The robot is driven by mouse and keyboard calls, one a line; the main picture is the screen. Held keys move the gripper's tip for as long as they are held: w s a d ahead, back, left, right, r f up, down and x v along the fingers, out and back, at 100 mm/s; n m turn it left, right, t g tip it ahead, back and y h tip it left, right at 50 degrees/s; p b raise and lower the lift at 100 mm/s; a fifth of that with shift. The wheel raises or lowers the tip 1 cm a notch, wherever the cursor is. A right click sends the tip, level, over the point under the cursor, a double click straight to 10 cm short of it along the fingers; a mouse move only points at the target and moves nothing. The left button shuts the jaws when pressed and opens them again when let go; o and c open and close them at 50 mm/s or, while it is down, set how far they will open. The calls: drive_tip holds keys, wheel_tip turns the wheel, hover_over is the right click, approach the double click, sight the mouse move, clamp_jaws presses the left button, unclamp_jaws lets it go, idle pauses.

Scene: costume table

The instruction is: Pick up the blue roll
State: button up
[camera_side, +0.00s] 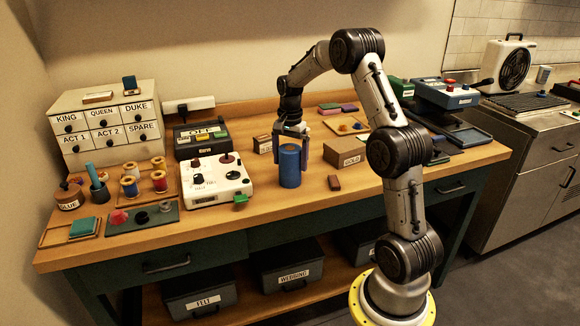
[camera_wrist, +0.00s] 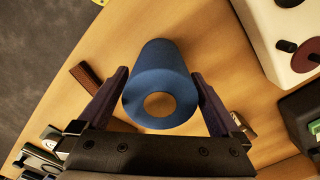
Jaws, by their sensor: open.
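The blue roll (camera_side: 290,166) stands upright on the wooden table in the side view. In the wrist view the blue roll (camera_wrist: 158,75) shows its round top with a pale hole in the middle. My gripper (camera_side: 291,146) is over the roll, pointing down, with its fingers on either side of it. In the wrist view my gripper (camera_wrist: 160,78) is open, one dark finger to the left of the roll and one to the right. The right finger is very close to the roll; I cannot tell whether it touches.
A white control box (camera_side: 215,180) stands left of the roll. A small brown block (camera_side: 334,183) lies to its right, and a GOLD box (camera_side: 345,152) stands behind that. A drawer cabinet (camera_side: 105,125) and thread spools (camera_side: 130,187) are further left. The table in front of the roll is clear.

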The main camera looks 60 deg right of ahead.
drive_tip(key=c, duration=1.2)
drive_tip(key=shift+c, duration=0.2)
